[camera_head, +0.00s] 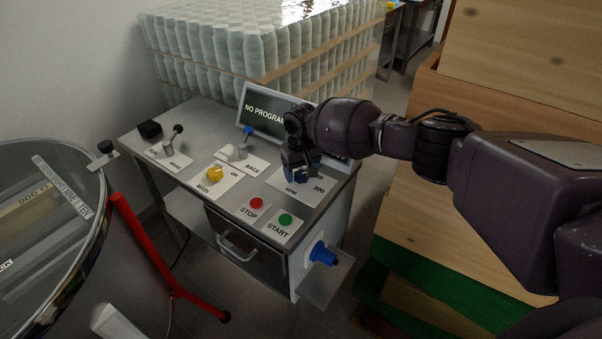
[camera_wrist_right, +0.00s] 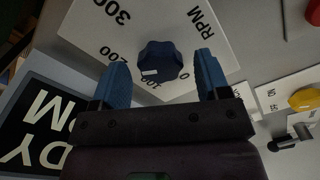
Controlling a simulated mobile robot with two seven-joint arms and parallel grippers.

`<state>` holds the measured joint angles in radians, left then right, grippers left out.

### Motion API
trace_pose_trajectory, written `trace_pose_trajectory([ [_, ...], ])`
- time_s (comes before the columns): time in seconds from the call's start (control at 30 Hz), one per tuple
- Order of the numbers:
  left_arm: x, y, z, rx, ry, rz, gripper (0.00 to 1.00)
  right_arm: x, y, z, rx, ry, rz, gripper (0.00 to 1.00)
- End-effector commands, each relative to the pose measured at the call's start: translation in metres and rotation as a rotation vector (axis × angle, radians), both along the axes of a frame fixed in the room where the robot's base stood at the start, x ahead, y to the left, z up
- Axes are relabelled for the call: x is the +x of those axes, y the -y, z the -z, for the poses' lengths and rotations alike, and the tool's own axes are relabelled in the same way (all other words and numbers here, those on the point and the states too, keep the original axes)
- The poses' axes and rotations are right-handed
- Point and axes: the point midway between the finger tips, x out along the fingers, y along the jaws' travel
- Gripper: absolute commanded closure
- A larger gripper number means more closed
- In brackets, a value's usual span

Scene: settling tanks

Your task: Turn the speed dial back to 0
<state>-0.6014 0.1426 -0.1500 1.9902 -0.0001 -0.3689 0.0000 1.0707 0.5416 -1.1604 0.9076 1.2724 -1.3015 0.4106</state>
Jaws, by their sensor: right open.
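The speed dial is a dark blue lobed knob (camera_wrist_right: 160,60) on a white RPM plate (camera_wrist_right: 218,32) marked 0, 100, 200 and 300. A white mark on the knob faces the 100 side of the scale. My right gripper (camera_wrist_right: 161,64) is open, with one blue finger on each side of the knob. Gaps show between the fingers and the knob in the wrist view. In the head view my right gripper (camera_head: 301,169) is over the RPM plate (camera_head: 306,190) and largely hides the dial. My left gripper is not in view.
The grey console (camera_head: 205,118) also carries a yellow MAIN knob (camera_head: 215,173), levers, a red STOP button (camera_head: 256,203) and a green START button (camera_head: 285,220). A display (camera_head: 265,108) stands behind, partly covered by my arm. A blue knob (camera_head: 322,254) sticks out from the console's side.

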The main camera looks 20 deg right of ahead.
Motion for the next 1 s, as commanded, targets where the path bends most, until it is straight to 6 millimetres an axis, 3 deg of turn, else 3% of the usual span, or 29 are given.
trace_pose_trajectory([
  [0.4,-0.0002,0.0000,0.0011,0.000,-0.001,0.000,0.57,0.0001,0.0002,0.0059,0.000,0.001,-0.001,0.32],
  [0.7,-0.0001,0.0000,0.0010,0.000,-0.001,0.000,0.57,0.0001,0.0002,0.0058,0.000,0.001,-0.001,0.78],
  [1.0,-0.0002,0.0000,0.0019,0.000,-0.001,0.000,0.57,-0.0002,0.0003,0.0065,-0.001,0.000,-0.032,0.80],
])
